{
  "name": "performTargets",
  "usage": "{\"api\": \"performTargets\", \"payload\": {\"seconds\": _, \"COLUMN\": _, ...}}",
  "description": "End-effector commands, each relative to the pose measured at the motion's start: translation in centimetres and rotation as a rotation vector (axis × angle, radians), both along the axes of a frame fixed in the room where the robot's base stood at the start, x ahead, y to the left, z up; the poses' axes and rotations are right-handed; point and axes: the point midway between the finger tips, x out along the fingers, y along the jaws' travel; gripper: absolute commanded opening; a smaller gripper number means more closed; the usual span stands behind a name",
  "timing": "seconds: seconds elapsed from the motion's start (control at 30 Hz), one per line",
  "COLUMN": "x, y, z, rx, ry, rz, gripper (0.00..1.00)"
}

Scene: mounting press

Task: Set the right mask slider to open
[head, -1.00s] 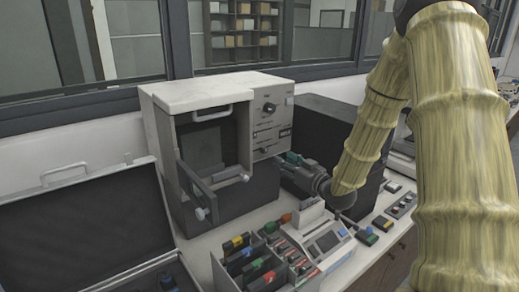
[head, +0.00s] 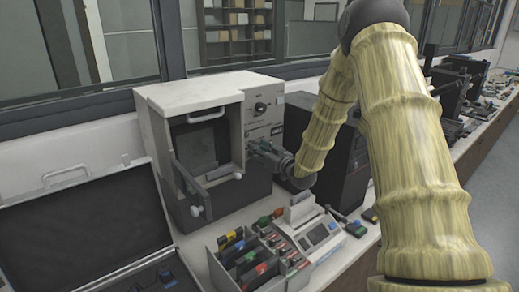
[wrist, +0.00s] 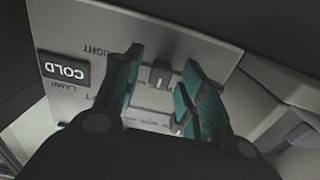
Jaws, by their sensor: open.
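The mounting press's control panel (head: 263,122) faces me on the right side of its white housing. The wrist view shows this panel (wrist: 190,42) upside down, with a RIGHT label and part of a second label below it. The right mask slider (wrist: 160,76) has a small dark knob in a slot beside RIGHT. A second slider knob (wrist: 181,122) sits lower, partly behind a finger. My gripper (wrist: 163,62) is open, its teal fingers on either side of the right slider knob, with visible gaps. In the head view my gripper (head: 256,147) is at the panel's lower part and hides the sliders.
A black COLD lamp plate (wrist: 64,70) is on the panel. The press door (head: 192,190) hangs open at left. A dark box (head: 335,150) stands right of the press. An open case (head: 85,225) lies left.

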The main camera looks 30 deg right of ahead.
Motion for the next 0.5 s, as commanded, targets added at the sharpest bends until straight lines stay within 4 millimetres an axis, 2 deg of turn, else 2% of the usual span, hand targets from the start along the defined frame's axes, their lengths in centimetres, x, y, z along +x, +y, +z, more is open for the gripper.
{"api": "performTargets", "payload": {"seconds": 0.17, "x": -0.02, "y": -0.03, "z": 0.04, "rx": 0.000, "ry": -0.001, "rz": -0.001, "gripper": 0.41}}
{"api": "performTargets", "payload": {"seconds": 0.27, "x": -0.03, "y": -0.02, "z": 0.05, "rx": 0.000, "ry": -0.001, "rz": 0.000, "gripper": 0.27}}
{"api": "performTargets", "payload": {"seconds": 0.4, "x": -0.03, "y": -0.01, "z": 0.04, "rx": 0.000, "ry": -0.001, "rz": 0.000, "gripper": 0.01}}
{"api": "performTargets", "payload": {"seconds": 0.5, "x": -0.03, "y": -0.02, "z": 0.03, "rx": 0.000, "ry": 0.000, "rz": 0.000, "gripper": 0.00}}
